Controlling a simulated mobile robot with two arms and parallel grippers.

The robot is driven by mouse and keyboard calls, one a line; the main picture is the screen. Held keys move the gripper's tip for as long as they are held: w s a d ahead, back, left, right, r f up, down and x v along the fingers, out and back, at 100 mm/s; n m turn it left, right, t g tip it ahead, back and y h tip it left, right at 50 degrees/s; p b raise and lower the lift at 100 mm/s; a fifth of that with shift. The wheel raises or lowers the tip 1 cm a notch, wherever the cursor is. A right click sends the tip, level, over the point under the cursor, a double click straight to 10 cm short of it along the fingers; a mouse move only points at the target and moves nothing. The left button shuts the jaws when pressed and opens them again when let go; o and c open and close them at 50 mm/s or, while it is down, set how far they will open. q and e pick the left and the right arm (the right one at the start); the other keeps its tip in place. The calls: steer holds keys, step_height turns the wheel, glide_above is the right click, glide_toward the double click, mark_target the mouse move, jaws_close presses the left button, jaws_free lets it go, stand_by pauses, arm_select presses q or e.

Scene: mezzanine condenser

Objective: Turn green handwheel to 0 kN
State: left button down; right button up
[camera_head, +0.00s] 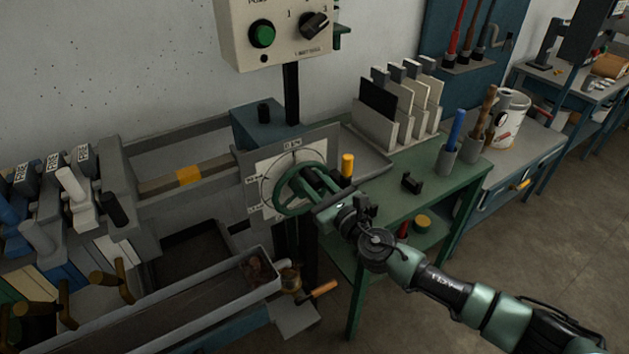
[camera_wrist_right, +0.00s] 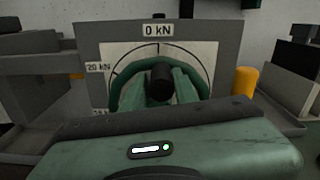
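The green handwheel (camera_head: 283,206) stands upright in front of a white dial plate (camera_head: 262,168); its upper rim also shows in the right wrist view (camera_wrist_right: 125,92). The "0 kN" label (camera_wrist_right: 157,30) is at the dial's top, and "20 kN" (camera_wrist_right: 98,67) is at its left. A black knob (camera_wrist_right: 162,78) stands at the wheel. My right gripper (camera_head: 307,183) is at the wheel, its two green fingers on either side of the knob in the wrist view. I cannot tell whether they touch it. The gripper body hides the lower wheel. My left gripper is not in view.
A control box (camera_head: 270,28) with a green button hangs above the dial. A yellow cylinder (camera_head: 347,165) stands close to the right of my gripper. A green bench (camera_head: 395,200) with upright plates and tool cups is at the right. A long trough (camera_head: 190,312) lies lower left.

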steer(key=shift+o, duration=1.2)
steer(key=shift+f, duration=0.15)
steer(key=v, duration=0.7)
steer(key=shift+s, duration=0.35)
steer(key=shift+d, duration=0.2)
